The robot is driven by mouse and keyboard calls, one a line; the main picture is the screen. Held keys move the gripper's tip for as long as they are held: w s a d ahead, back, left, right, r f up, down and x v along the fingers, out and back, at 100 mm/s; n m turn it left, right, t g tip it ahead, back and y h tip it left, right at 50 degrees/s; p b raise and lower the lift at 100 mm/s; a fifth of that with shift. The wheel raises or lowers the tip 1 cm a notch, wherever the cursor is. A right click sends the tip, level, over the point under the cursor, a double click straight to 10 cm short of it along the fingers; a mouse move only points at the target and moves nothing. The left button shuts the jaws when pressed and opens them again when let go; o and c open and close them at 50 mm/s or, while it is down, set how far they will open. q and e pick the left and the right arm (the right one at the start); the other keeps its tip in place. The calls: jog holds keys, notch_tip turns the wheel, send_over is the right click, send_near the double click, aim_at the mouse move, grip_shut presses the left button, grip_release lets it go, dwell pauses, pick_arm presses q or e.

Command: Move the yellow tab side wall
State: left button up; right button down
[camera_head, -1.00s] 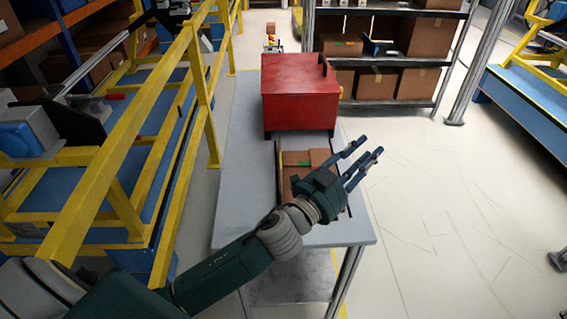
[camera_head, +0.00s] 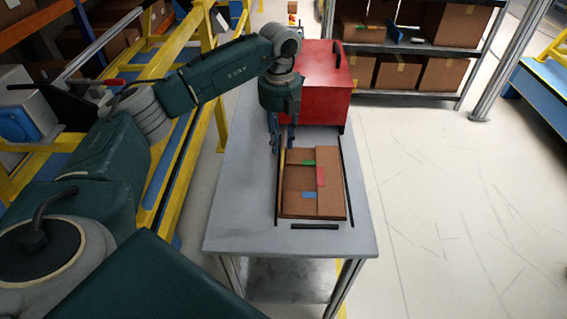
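A brown cardboard box piece (camera_head: 322,198) lies on the grey table (camera_head: 235,215), with green (camera_head: 308,163), red (camera_head: 320,177) and blue (camera_head: 309,195) tabs on its flaps. A thin yellowish strip (camera_head: 283,165) shows along its left edge; I cannot tell whether it is the yellow tab. My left gripper (camera_head: 282,145) points down at the box's far left corner, its fingers apart. The fingertips are close to the left edge; I cannot tell whether they touch it. My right gripper is not in view.
A red case (camera_head: 325,95) stands at the table's far end, just behind my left gripper. Dark thin rails (camera_head: 347,180) flank the box, and a short dark bar (camera_head: 315,226) lies in front. Yellow railings (camera_head: 165,95) are on the left. Open floor (camera_head: 440,200) is on the right.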

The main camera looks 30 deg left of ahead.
pick_arm(q)
notch_tip(320, 180, down, 11)
jog(key=shift+r+p, duration=0.15)
jog(key=shift+p, duration=0.95)
grip_shut()
